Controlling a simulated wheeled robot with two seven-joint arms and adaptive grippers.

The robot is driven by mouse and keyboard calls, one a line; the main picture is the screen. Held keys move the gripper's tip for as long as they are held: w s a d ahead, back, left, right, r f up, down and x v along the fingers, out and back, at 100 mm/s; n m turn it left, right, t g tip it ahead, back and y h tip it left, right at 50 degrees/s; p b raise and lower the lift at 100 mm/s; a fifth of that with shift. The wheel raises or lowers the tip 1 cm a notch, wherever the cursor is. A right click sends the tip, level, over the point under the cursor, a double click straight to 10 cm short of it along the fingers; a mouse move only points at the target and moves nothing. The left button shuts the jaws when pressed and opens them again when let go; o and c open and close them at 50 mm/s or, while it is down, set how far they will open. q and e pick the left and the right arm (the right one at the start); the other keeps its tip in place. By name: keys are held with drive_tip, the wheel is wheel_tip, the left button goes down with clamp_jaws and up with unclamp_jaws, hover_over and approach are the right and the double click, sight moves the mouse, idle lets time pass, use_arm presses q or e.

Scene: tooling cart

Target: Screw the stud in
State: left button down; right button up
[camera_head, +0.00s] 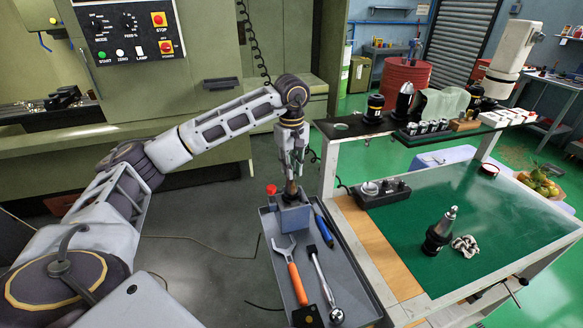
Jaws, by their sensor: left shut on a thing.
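My left gripper (293,176) points down over a blue-grey block (296,217) at the far end of the grey tray. Its fingers are shut on a small brownish piece (291,189), which may be the stud. The piece stands at the top of the block; the fingers hide part of it, and I cannot tell whether any thread is engaged. A black tool holder with a shiny tapered top (440,231) stands upright on the green mat (400,208).
The grey tray (262,240) holds an orange-handled wrench (296,282), a ratchet (325,285) and a blue pen-like tool (324,229). A red knob (271,190) stands by the block. A crumpled cloth (465,245) lies by the holder. A raised shelf (345,128) carries several holders.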

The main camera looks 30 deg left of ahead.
use_arm(q)
drive_tip(key=c, duration=1.3)
unclamp_jaws()
drive_tip(key=shift+n, duration=0.3)
drive_tip(key=shift+n+p, duration=0.35)
drive_tip(key=shift+n, duration=2.45)
drive_tip(key=shift+n+p, duration=0.4)
drive_tip(key=shift+n, duration=2.6)
